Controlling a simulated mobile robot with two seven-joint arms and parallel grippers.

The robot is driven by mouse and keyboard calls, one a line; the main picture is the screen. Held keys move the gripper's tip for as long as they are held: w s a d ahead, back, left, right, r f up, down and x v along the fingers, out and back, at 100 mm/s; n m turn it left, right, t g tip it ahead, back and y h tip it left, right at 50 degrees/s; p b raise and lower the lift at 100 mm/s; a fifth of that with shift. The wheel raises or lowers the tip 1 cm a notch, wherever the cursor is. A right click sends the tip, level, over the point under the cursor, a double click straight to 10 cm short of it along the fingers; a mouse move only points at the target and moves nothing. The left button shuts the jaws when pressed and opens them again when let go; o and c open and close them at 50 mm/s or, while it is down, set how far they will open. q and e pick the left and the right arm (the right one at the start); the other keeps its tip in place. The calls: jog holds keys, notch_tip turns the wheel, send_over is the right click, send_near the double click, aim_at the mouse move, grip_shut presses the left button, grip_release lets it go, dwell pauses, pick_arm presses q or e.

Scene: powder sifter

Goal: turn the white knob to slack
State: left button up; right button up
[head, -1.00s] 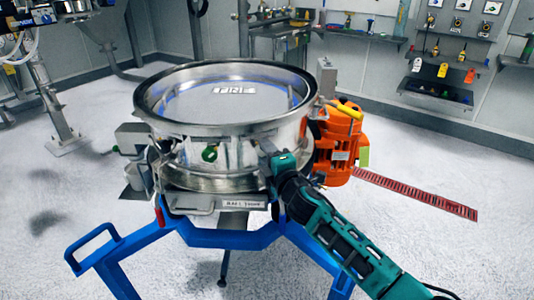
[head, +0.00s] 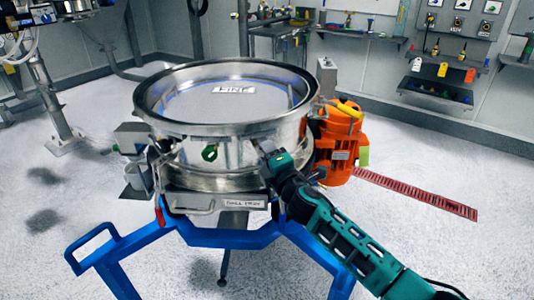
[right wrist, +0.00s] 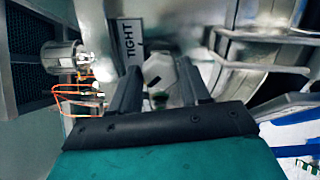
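The white knob (right wrist: 160,73) shows in the right wrist view as a pale, angular block beside a label reading TIGHT (right wrist: 130,44). My right gripper (right wrist: 160,66) points at it, with one dark finger on each side. The fingers are apart; I see no clear contact with the knob. In the head view my right gripper (head: 270,162) is at the right front side of the steel sifter (head: 225,180), and it hides the knob there. My left gripper is in neither view.
An orange motor (head: 338,145) is mounted on the sifter's right, close to my right arm. A blue frame (head: 225,238) supports the sifter. A metal canister (right wrist: 60,57) and thin orange wires (right wrist: 75,95) are left of the gripper in the wrist view. The floor around is mostly clear.

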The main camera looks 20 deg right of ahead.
jog(key=o, duration=0.3)
jog(key=s+d, duration=0.1)
jog(key=s, duration=1.1)
jog(key=shift+s+d+b, duration=0.15)
jog(key=shift+s+b, duration=0.15)
jog(key=shift+s, duration=0.1)
jog(key=s+a+f+m+g, duration=0.2)
jog(key=s+f+m+g, duration=0.5)
jog(key=s+f+m, duration=1.1)
notch_tip(320, 180, down, 3)
jog(key=shift+s+a+f+m, duration=0.1)
jog(key=shift+s+a+m, duration=0.05)
jog(key=shift+s+m, duration=0.2)
